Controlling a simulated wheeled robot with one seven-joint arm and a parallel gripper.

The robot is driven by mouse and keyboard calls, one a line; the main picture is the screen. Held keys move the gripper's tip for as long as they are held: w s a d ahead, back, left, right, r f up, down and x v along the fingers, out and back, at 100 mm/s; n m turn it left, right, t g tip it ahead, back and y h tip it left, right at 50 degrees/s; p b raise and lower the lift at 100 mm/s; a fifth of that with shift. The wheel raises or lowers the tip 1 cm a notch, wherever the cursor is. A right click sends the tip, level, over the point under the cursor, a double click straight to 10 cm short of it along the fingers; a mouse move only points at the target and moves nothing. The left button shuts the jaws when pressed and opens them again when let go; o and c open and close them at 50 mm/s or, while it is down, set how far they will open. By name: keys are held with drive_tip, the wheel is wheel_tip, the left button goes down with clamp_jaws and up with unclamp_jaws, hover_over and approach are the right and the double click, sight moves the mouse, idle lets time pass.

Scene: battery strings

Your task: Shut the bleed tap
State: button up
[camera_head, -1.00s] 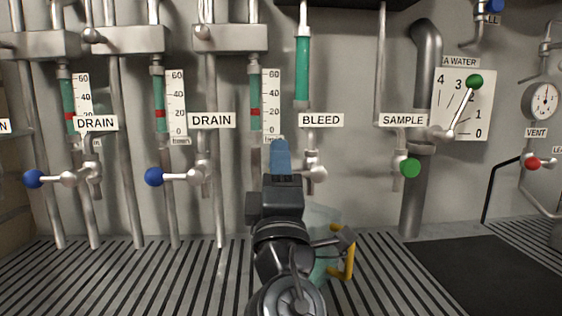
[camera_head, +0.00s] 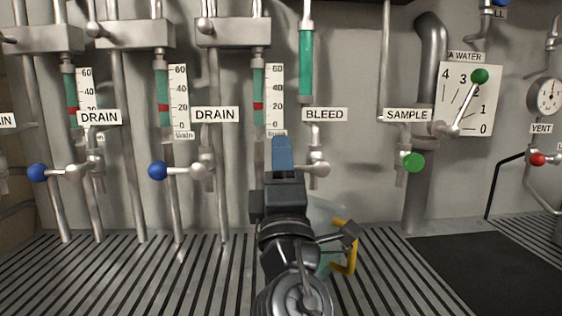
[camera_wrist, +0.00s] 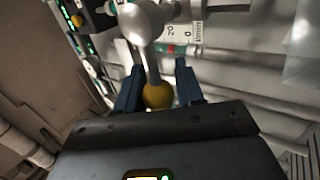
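The bleed tap (camera_head: 318,169) sits on the wall pipe below the BLEED label (camera_head: 324,115), partly behind my gripper (camera_head: 282,150). Its silver body (camera_wrist: 140,24) and a short lever show in the wrist view, with a yellow ball knob (camera_wrist: 158,95) at the lever's end. My gripper's blue fingers (camera_wrist: 159,82) stand on both sides of this knob, close against it, and look shut on it. In the head view the knob and most of the lever are hidden behind my gripper.
Two drain taps with blue knobs (camera_head: 158,171) (camera_head: 38,172) are to the left. The sample tap with a green knob (camera_head: 413,162) is to the right, beside a thick pipe (camera_head: 418,200). A yellow handle (camera_head: 351,247) stands low, right of my arm.

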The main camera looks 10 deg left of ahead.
drive_tip(key=b+v, duration=0.1)
drive_tip(key=v, duration=0.7)
drive_tip(key=shift+b, duration=0.3)
